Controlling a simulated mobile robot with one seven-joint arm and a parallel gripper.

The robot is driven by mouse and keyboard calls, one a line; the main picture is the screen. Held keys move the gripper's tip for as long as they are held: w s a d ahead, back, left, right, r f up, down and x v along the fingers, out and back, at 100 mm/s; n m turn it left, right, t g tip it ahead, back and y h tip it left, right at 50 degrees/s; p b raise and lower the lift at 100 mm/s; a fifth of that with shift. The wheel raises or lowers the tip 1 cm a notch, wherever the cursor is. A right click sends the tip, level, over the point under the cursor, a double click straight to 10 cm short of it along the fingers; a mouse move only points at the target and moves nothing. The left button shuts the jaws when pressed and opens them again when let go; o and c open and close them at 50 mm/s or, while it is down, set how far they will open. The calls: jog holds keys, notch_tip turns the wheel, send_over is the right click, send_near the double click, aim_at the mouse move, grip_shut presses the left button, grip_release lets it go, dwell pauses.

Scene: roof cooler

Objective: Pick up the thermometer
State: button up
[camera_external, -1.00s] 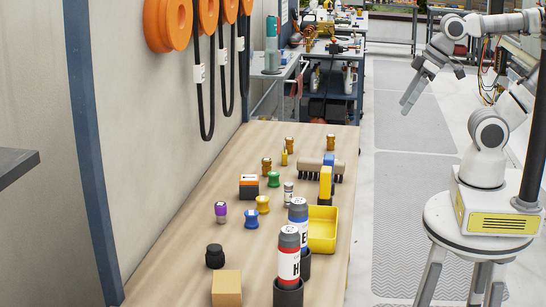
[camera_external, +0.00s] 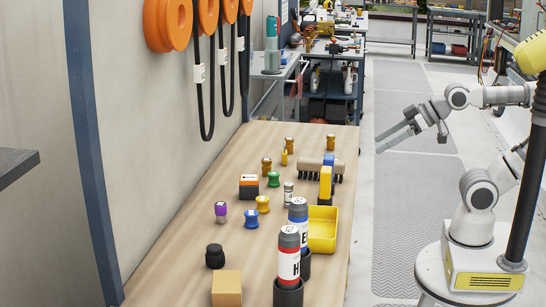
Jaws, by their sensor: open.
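I cannot tell for sure which object is the thermometer. A slim upright yellow item with a blue part (camera_external: 326,183) stands at the right side of the workbench, behind the yellow bin; its details are too small to read. My gripper (camera_external: 381,146) is open and empty, in the air to the right of the workbench, over the aisle. It is apart from every object on the bench.
The wooden workbench (camera_external: 180,260) holds a yellow bin (camera_external: 322,230), a brush (camera_external: 310,171), red (camera_external: 289,262) and blue (camera_external: 298,215) labelled cylinders in dark holders, a cardboard box (camera_external: 227,288) and several small knobs and bottles. A wall bounds its left side.

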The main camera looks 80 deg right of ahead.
notch_tip(320, 180, down, 6)
jog(key=w+t+b, duration=0.1)
jog(key=t+b, duration=0.2)
jog(key=b, duration=0.6)
send_near(325, 173)
jog(key=shift+w+d+f, duration=1.15)
jog(key=shift+w+f, duration=0.4)
jog(key=shift+w, duration=0.4)
jog(key=shift+w+f+t+p, duration=0.25)
jog(key=shift+w+p, duration=0.1)
jog(key=shift+w, duration=0.45)
jog(key=shift+w+f+t+p, duration=0.15)
jog(key=shift+w+f+p, duration=0.15)
jog(key=shift+w, duration=0.5)
jog(key=p+x, duration=0.2)
jog(key=shift+w+r+p, duration=0.1)
jog(key=shift+w+p, duration=0.1)
jog(key=shift+p, duration=0.15)
jog(key=shift+b+x, duration=0.3)
jog(key=shift+x, duration=1.2)
grip_shut()
